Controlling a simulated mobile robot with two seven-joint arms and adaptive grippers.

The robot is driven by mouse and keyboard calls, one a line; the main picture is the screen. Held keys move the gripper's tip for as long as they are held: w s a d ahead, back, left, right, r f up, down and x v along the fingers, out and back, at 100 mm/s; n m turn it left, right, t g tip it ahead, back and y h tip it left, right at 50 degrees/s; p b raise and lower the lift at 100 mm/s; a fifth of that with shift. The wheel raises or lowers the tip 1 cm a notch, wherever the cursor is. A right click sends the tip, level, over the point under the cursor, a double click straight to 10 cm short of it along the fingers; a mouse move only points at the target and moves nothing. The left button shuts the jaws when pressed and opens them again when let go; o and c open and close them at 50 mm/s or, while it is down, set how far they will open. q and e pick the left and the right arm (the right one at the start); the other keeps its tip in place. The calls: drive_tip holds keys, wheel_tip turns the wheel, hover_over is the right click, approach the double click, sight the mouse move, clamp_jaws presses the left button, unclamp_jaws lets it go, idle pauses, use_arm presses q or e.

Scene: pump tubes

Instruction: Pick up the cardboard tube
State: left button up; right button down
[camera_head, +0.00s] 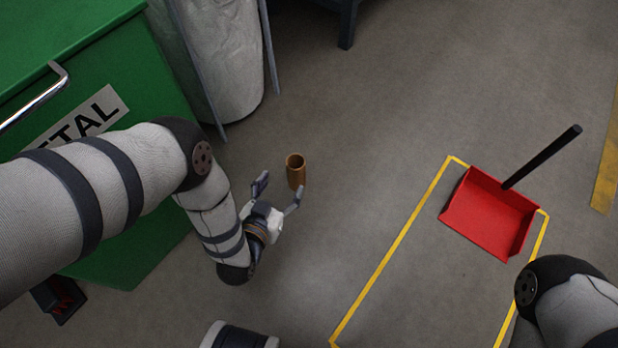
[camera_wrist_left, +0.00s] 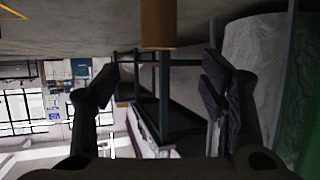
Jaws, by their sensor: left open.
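The cardboard tube (camera_head: 295,171) is a small brown cylinder standing upright on the grey floor in the head view, its open end up. My left gripper (camera_head: 276,187) is open, with its fingers spread toward the tube and the tube just beyond the fingertips. In the left wrist view the tube (camera_wrist_left: 158,24) shows at the top centre, between and beyond the two open fingers (camera_wrist_left: 160,80). Nothing is between the fingers. My right arm shows at the lower right of the head view, but its gripper is out of view.
A green metal bin (camera_head: 150,85) stands at the left. A bag-lined bin (camera_head: 222,60) is behind the tube. A red dustpan (camera_head: 489,214) with a black handle lies at the right by a yellow floor outline (camera_head: 393,254). The floor right of the tube is clear.

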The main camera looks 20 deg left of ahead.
sight(293, 168)
use_arm(q)
drive_tip(key=b+x, duration=0.6)
drive_tip(key=x, duration=0.5)
drive_tip(key=shift+w+d+f, duration=0.1)
drive_tip(key=shift+f, duration=0.1)
drive_tip(key=c, duration=1.1)
